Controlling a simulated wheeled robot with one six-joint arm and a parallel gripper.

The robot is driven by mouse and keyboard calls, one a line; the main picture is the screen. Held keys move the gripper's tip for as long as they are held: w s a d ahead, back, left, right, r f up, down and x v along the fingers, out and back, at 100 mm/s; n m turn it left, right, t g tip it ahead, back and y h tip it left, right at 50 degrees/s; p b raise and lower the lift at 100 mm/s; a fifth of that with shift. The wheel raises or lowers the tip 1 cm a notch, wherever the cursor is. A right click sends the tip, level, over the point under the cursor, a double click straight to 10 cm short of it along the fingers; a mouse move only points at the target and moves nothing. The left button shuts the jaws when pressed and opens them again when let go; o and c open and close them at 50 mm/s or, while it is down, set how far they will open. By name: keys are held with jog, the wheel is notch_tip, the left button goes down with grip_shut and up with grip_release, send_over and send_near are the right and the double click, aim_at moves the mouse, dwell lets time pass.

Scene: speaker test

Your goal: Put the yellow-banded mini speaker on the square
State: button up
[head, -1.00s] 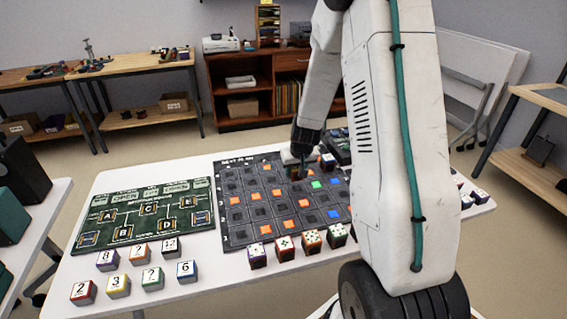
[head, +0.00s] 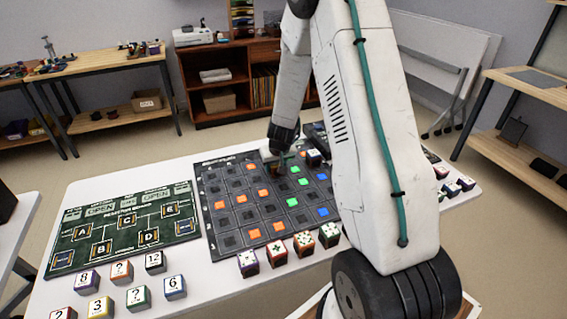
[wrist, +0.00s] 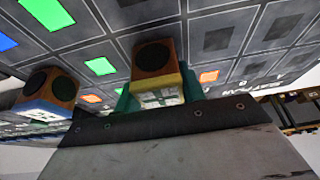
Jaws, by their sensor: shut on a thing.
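The yellow-banded mini speaker (wrist: 154,64) is a small wooden cube with a dark round cone, a yellow band and a patterned end. It sits between the teal fingers of my gripper (wrist: 158,91), which is shut on it. In the head view my gripper (head: 279,160) is over the far part of the dark grid mat (head: 232,224), and the speaker is mostly hidden there. I cannot tell whether it touches the mat. The mat's squares are dark, with several lit orange, green or blue; which is the task's square is not clear.
A blue-banded speaker (wrist: 47,93) stands close by, left of mine in the wrist view; it also shows in the head view (head: 314,158). Several marked cubes line the table's front, including one at the mat's edge (head: 248,263). A green board (head: 125,228) lies left of the mat.

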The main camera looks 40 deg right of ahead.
jog(key=o, duration=1.1)
jog(key=shift+f, duration=0.1)
jog(key=s+a+r+n, duration=0.1)
jog(key=s+a+r, duration=0.3)
jog(key=r, duration=0.6)
jog(key=s+a+r, duration=0.4)
jog(key=s+r, duration=0.1)
jog(key=r, duration=0.4)
jog(key=s+a+r+g, duration=0.1)
jog(key=s+a+r, duration=0.2)
jog(key=s, duration=0.5)
jog(key=s+a+r+n+g, duration=0.1)
jog(key=s+a+r, duration=0.3)
jog(key=s, duration=0.5)
jog(key=s+a+r+n+g+y, duration=0.1)
jog(key=s+a+r, duration=0.3)
jog(key=s, duration=0.5)
jog(key=shift+r, duration=0.45)
